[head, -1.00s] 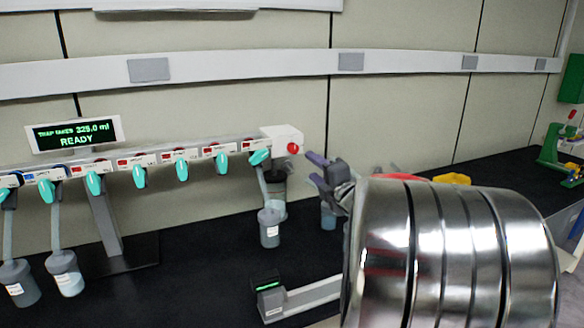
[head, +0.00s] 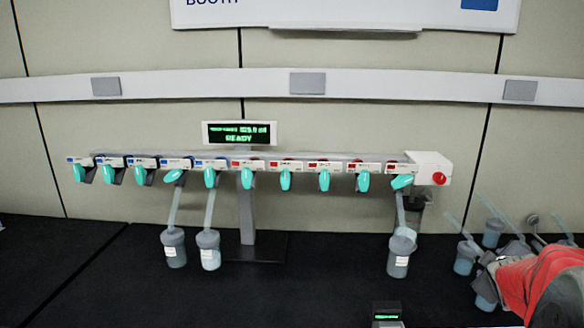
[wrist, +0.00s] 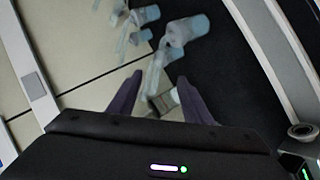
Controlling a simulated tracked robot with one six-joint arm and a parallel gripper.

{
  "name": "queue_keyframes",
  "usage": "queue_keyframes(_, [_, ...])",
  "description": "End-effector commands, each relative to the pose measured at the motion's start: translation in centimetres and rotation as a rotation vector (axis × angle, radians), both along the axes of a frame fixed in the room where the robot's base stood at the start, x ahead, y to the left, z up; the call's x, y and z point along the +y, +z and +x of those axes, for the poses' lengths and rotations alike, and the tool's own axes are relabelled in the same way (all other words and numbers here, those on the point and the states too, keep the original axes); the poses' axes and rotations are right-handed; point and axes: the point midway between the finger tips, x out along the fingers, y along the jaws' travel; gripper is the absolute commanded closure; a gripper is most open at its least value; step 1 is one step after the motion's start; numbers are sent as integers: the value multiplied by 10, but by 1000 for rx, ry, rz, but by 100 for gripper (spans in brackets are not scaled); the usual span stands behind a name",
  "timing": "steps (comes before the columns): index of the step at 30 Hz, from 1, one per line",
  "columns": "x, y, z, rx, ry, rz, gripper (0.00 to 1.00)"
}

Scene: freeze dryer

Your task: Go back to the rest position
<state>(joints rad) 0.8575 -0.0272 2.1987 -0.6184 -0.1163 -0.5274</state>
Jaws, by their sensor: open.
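My gripper (wrist: 159,78) is open in the wrist view, with its two dark purple fingers apart. Nothing is clearly held between them. Several pale blue flasks (wrist: 187,30) with tubes show beyond the fingertips, and a small grey object (wrist: 162,102) shows between the fingers. I cannot tell their exact distance from the fingers. In the head view the fingers are not clearly visible.
The freeze dryer manifold (head: 300,165) carries teal valves, and its display (head: 239,133) reads READY. Flasks (head: 173,248) (head: 208,251) (head: 398,257) hang from it. Loose flasks (head: 465,259) crowd the right. The black bench (head: 70,275) is clear at left.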

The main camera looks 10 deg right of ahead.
Motion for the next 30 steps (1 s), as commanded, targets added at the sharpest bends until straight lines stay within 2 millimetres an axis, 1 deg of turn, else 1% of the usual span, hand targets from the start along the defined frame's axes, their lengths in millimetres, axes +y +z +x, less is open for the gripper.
queue_keyframes(1, [12,-4,-6,-1,-44,57,55])
queue_keyframes(5, [47,-19,-22,1,-161,215,55])
queue_keyframes(8, [82,-28,-34,5,-239,334,55])
queue_keyframes(9, [98,-32,-39,8,-269,381,55])
queue_keyframes(11, [123,-37,-46,15,-309,450,55])
queue_keyframes(12, [141,-40,-51,22,-335,496,55])
queue_keyframes(14, [169,-44,-59,32,-367,566,55])
queue_keyframes(15, [188,-46,-64,42,-384,608,55])
queue_keyframes(16, [202,-47,-68,51,-396,638,55])
queue_keyframes(21, [278,-52,-91,102,-425,781,55])
queue_keyframes(23, [303,-51,-99,122,-420,820,55])
queue_keyframes(24, [318,-51,-104,135,-412,842,55])
queue_keyframes(27, [354,-49,-116,163,-372,885,55])
queue_keyframes(30, [384,-44,-123,179,-306,908,55])
